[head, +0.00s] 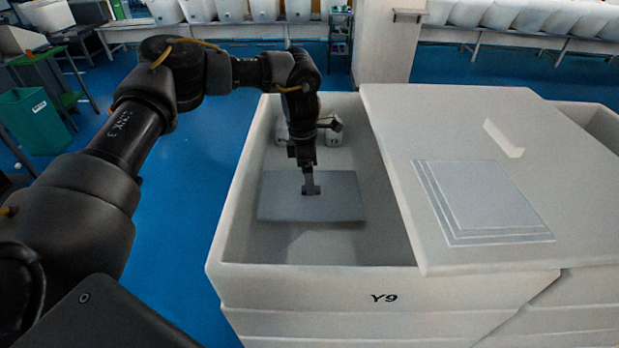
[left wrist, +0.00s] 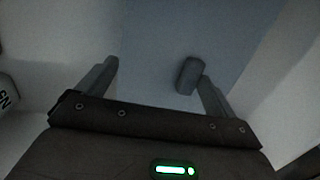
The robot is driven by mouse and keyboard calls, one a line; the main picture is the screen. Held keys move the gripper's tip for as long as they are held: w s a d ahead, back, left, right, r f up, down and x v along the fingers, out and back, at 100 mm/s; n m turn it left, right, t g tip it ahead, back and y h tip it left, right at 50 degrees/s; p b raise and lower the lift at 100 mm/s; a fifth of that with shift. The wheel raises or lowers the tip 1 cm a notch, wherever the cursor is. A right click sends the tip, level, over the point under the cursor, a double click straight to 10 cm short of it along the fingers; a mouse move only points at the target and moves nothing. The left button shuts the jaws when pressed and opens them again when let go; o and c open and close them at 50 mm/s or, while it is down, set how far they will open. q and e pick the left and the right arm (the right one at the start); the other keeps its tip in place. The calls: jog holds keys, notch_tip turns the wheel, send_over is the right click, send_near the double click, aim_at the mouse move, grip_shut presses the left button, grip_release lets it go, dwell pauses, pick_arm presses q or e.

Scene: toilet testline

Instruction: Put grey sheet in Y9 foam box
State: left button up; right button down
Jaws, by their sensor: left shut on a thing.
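A flat grey sheet (head: 340,207) is inside the open part of the white Y9 foam box (head: 300,289). A shadow lies on the box floor in front of the sheet; I cannot tell exactly how high it sits. My left gripper (head: 311,189) reaches down into the box and is shut on the sheet. In the left wrist view, the sheet (left wrist: 150,50) spreads below my left fingers (left wrist: 158,82), with a dark grey block beside the right finger. My right gripper is not in view.
A white lid (head: 400,125) covers the right side, bearing a stack of grey sheets (head: 490,195) and a small white piece (head: 503,139). Small white blocks (head: 332,135) stand at the back of the box. A green bin (head: 35,118) stands at far left.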

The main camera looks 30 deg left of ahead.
pick_arm(q)
notch_tip(320, 180, down, 2)
jog(key=shift+f+p, duration=0.1)
jog(key=shift+p, duration=0.3)
jog(key=shift+a+f, duration=0.1)
jog(key=shift+f, duration=0.15)
jog(key=o, duration=0.6)
jog(key=shift+o, duration=0.3)
jog(key=shift+r, duration=0.1)
jog(key=shift+w+r+b, duration=0.1)
jog(key=shift+r+b, duration=0.15)
jog(key=shift+b, duration=0.05)
notch_tip(320, 180, up, 11)
jog(key=a+b, duration=0.1)
jog(key=b, duration=0.2)
jog(key=shift+w+a+r, duration=0.2)
jog(key=shift+w+a, duration=0.1)
jog(key=shift+a, duration=0.05)
